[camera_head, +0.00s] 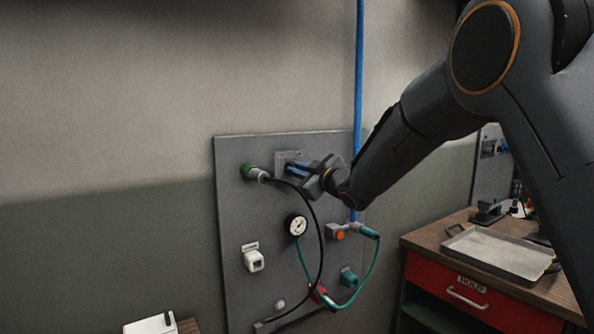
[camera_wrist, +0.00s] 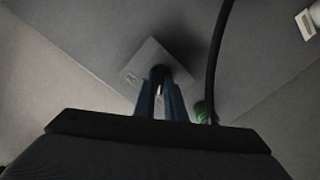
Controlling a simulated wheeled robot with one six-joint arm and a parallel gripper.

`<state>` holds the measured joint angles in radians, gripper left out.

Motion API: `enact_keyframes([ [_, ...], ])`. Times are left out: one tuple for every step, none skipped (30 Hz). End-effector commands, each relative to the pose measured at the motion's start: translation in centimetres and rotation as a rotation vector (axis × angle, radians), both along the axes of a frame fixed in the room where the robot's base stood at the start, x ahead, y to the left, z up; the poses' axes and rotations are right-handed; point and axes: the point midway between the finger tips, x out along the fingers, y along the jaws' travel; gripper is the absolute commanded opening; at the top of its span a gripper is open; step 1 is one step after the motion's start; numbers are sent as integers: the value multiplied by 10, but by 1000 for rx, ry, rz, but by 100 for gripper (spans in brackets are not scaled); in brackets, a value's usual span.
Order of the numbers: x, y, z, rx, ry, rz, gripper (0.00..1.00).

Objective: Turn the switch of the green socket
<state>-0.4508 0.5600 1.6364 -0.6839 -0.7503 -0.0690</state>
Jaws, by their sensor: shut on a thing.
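The green socket (camera_head: 250,171) is at the upper left of the grey panel, with a plug and black cable in it. It also shows in the wrist view (camera_wrist: 200,108), right of my fingers. Just right of it in the head view is a light grey switch plate (camera_head: 281,158), seen in the wrist view as a tilted square (camera_wrist: 150,54). My gripper (camera_head: 296,169) reaches this plate from the right. In the wrist view its blue fingers (camera_wrist: 160,88) are closed around the dark switch (camera_wrist: 158,73). The fingers hide much of the switch, and its angle is unclear.
The black cable (camera_head: 318,220) loops below my gripper. A red-drawer bench (camera_head: 480,292) with a tray (camera_head: 490,252) stands right.

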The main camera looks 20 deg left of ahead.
Motion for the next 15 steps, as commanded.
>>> enact_keyframes([
  [0, 0, 0, 4, 5, 0, 0],
  [0, 0, 0, 7, 9, 0, 0],
  [0, 0, 0, 12, 16, 0, 0],
  [0, 0, 0, 17, 22, 0, 0],
  [0, 0, 0, 24, 30, 0, 0],
  [0, 0, 0, 34, 43, 0, 0],
  [0, 0, 0, 42, 53, 0, 0],
  [0, 0, 0, 53, 66, 0, 0],
  [0, 0, 0, 67, 84, 0, 0],
  [0, 0, 0, 80, 100, 0, 0],
  [0, 0, 0, 94, 117, 0, 0],
  [0, 0, 0, 112, 141, 0, 0],
  [0, 0, 0, 127, 159, 0, 0],
  [0, 0, 0, 144, 180, 0, 0],
  [0, 0, 1, 166, 208, 0, 0],
])
